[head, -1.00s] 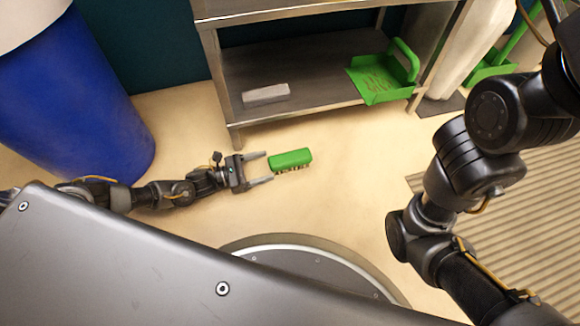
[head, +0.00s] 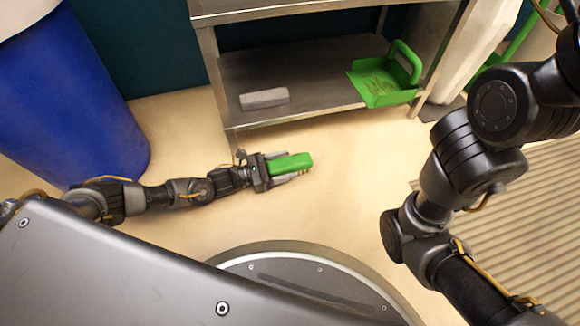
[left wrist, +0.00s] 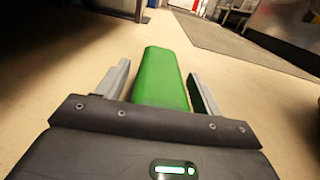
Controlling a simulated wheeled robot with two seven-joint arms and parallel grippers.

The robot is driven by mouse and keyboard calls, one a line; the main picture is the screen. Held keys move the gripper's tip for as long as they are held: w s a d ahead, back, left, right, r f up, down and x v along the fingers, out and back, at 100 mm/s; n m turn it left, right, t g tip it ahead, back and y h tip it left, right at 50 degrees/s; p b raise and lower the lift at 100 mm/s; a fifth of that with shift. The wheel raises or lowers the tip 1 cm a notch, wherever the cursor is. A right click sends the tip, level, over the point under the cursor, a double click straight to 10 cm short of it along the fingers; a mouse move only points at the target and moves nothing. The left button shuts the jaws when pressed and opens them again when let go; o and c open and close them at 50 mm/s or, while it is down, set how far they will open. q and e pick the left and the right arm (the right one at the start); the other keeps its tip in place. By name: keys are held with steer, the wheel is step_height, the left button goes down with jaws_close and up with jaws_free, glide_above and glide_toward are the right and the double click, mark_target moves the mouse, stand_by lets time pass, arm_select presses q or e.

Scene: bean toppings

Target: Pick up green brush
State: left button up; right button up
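The green brush (head: 292,162) lies on the floor in front of the metal shelf unit. My left gripper (head: 287,166) is around its left end, with one finger on each long side. In the left wrist view the brush (left wrist: 161,75) lies lengthwise between the fingertips (left wrist: 160,77) of the same gripper. The fingers are open, with a narrow gap visible on each side of the brush. The brush's underside is hidden. My right arm shows at the right of the head view, but its gripper is out of frame.
The metal shelf (head: 315,75) stands just behind the brush, with a grey block (head: 264,98) and a green dustpan (head: 383,83) on it. A blue barrel (head: 65,100) stands at the left. A ribbed mat (head: 500,225) lies at the right. Floor right of the brush is clear.

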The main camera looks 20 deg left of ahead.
arm_select(q)
steer(key=c, duration=0.7)
steer(key=shift+c, duration=1.1)
